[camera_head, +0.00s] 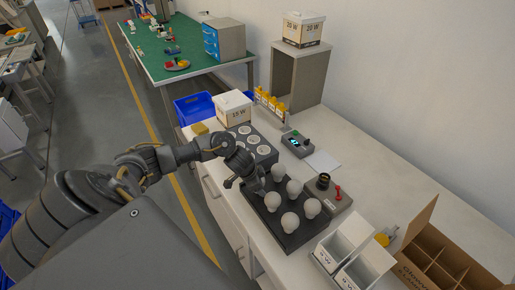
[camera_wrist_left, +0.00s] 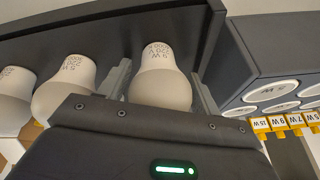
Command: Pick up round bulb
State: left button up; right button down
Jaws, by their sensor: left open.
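Several white round bulbs (camera_head: 290,222) stand on a dark tray (camera_head: 262,219) on the bench in the head view. My left gripper (camera_head: 244,184) is over the tray's far left part, beside the bulbs. In the left wrist view, one white bulb (camera_wrist_left: 160,88) with printed text sits between the two fingers of my left gripper (camera_wrist_left: 159,73). The fingers are apart, with a visible gap to the bulb on the left side; contact on the right is hard to tell. Two more bulbs (camera_wrist_left: 62,92) show to the left. My right gripper is not in view.
A dark block with round white discs (camera_head: 263,150) lies behind the tray. A grey device with a black socket and red lever (camera_head: 323,182) stands right of it. White open boxes (camera_head: 343,240) and a divided cardboard box (camera_head: 440,262) are near the front right.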

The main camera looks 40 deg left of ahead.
pick_arm(q)
jog(key=shift+c, duration=0.2)
jog(key=c, duration=0.7)
jog(key=shift+r, duration=0.5)
notch_tip(320, 180, up, 2)
jog(key=shift+r+b, duration=0.1)
jog(key=shift+b, duration=0.25)
jog(key=s+a+r+b, duration=0.3)
jog(key=s+a+r, duration=0.2)
jog(key=s+r, duration=0.4)
jog(key=shift+s+a+r, duration=0.2)
jog(key=shift+s+r, duration=0.2)
jog(key=shift+s, duration=1.55)
